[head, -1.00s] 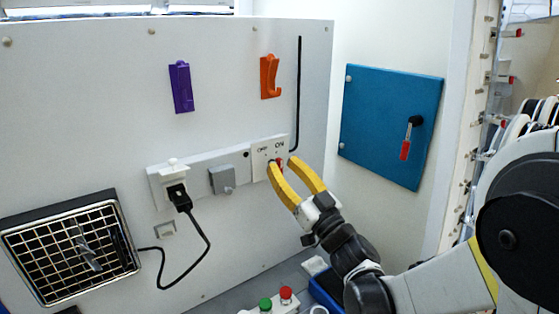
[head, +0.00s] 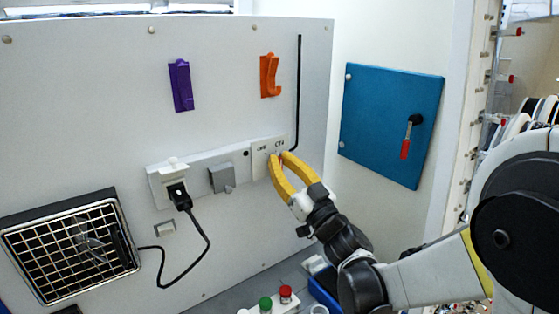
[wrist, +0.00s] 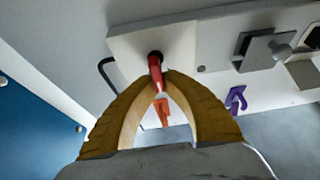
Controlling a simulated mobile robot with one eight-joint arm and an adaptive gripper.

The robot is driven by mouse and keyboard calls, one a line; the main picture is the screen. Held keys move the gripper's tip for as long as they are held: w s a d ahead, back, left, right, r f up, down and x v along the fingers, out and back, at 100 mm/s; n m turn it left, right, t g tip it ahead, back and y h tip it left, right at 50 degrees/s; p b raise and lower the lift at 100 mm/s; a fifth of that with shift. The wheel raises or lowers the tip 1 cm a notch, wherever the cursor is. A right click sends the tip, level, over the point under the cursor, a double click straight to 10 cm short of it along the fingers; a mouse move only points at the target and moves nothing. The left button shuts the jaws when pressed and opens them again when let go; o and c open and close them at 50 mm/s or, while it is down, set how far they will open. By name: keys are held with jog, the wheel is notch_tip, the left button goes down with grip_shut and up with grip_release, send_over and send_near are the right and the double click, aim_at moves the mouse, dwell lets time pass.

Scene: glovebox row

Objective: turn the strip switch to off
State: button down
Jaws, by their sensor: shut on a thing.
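The strip switch (head: 259,158) is a pale plate at the right end of the power strip (head: 205,172), with an OFF mark at left and an ON mark at right. Its red lever (wrist: 155,72) rises from a dark round hub in the wrist view. My gripper (head: 277,157) has its yellow fingertips at the plate, hiding the lever in the head view. In the wrist view, my gripper (wrist: 162,77) is shut with its tips on the red lever. I cannot tell exactly which mark the lever points to.
A black plug (head: 179,196) sits in the strip, its cord running to a caged fan (head: 72,245). A grey box (head: 221,179) is left of the switch. Purple (head: 181,86) and orange (head: 270,76) hooks are above. A blue panel (head: 385,125) is at right.

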jog(key=shift+n+y, duration=0.3)
jog(key=shift+n, duration=0.2)
jog(key=shift+s+a+f+n+g+y+b, duration=0.15)
jog(key=shift+n+g+y, duration=0.35)
jog(key=shift+n, duration=0.75)
jog(key=shift+a+r+n+g+y+b, duration=0.1)
jog(key=shift+n+g+y, duration=0.2)
jog(key=shift+n+g, duration=0.7)
jog(key=shift+s+a+f+n+g+y+b, duration=0.15)
jog(key=shift+n+y, duration=0.25)
jog(key=shift+n, duration=1.15)
jog(key=shift+r, duration=0.1)
jog(key=c, duration=1.5)
grip_release()
jog(key=v, duration=1.2)
